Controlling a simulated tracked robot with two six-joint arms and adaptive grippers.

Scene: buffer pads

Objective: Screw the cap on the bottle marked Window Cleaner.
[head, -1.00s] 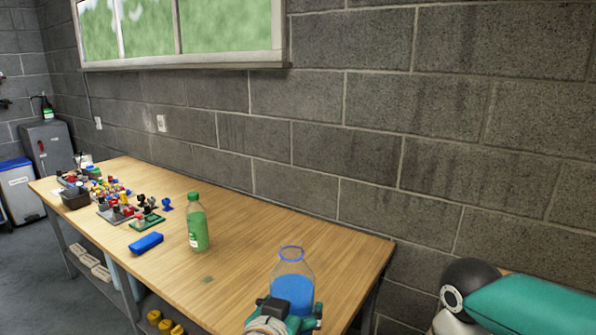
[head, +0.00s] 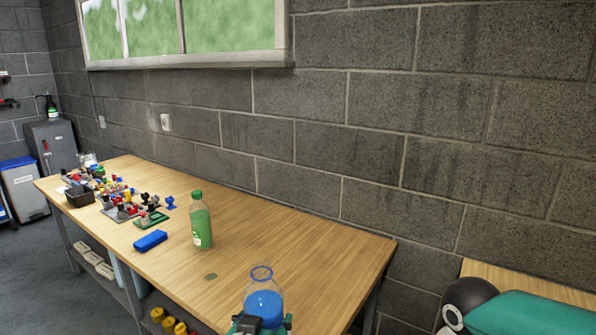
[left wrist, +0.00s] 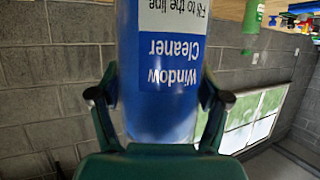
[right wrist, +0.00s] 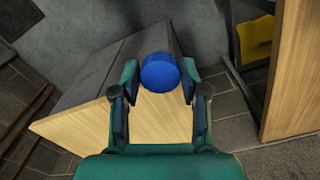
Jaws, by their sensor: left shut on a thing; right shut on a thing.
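The Window Cleaner bottle (head: 263,303) is clear with blue liquid and has an open neck with a blue rim. Its label reads upside down in the left wrist view (left wrist: 172,62). My left gripper (head: 262,324) is shut on the bottle's body; its fingers (left wrist: 160,108) press both sides. The bottle stands nearly upright at the near edge of the head view; its base is hidden. The blue cap (right wrist: 161,73) is between the fingertips of my right gripper (right wrist: 158,84), which is shut on it. The right gripper and cap are outside the head view.
A wooden workbench (head: 225,275) runs along the block wall. On it stand a green capped bottle (head: 201,225), a blue block (head: 150,240), a dark bin (head: 80,197) and several small coloured parts. My right arm shows at the lower right. The bench's right end is clear.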

